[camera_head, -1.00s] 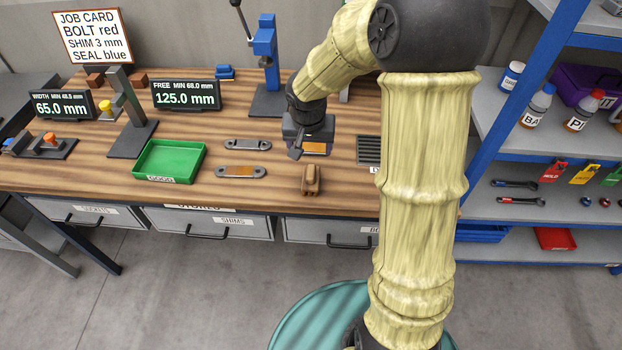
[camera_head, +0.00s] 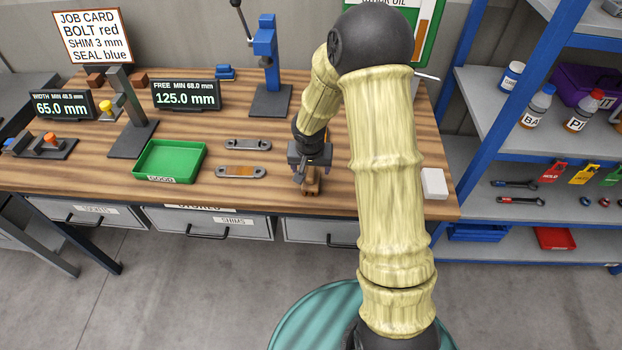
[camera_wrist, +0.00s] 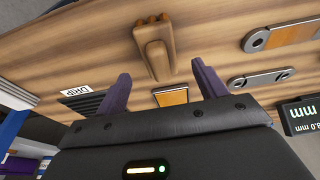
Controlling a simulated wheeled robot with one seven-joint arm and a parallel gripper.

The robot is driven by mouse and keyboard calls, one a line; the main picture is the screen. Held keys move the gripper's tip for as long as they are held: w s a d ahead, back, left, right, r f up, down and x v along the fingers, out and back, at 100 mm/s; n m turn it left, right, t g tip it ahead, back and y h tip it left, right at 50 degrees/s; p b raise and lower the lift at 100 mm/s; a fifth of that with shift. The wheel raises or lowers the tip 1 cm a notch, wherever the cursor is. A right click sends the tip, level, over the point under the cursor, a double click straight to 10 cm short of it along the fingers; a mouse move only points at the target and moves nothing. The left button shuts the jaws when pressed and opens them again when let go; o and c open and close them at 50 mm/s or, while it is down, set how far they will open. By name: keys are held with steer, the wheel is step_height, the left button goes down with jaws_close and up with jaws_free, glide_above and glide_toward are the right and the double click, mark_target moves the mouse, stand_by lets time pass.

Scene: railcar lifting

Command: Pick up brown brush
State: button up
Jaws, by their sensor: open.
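The brown brush (camera_head: 312,184) lies on the wooden bench near its front edge, partly hidden by my gripper in the head view. In the wrist view the brush (camera_wrist: 154,47) lies past the fingertips, between their lines and a little left of centre. My gripper (camera_head: 309,172) is over the brush in the head view, with its fingers pointing down. In the wrist view my gripper (camera_wrist: 158,75) has its two purple fingers spread wide, with nothing between them. Whether a finger touches the brush cannot be told.
Two grey link plates, one with an orange middle (camera_head: 240,171), lie left of the brush. A green tray (camera_head: 168,161) stands farther left. A white block (camera_head: 433,184) is at the bench's right end. In the wrist view an orange-topped piece (camera_wrist: 171,97) and a DRIP grate (camera_wrist: 82,104) lie nearby.

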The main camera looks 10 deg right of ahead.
mark_target(311, 171)
steer(key=shift+f, duration=0.25)
steer(key=p+x, duration=0.1)
steer(key=x, duration=0.4)
steer(key=shift+w, duration=0.15)
steer(key=shift+d, duration=0.1)
stand_by(0.4)
steer(key=c, duration=1.2)
step_height(311, 171, up, 10)
steer(key=shift+r, duration=0.1)
steer(key=shift+c, duration=0.2)
steer(key=shift+o, duration=1.4)
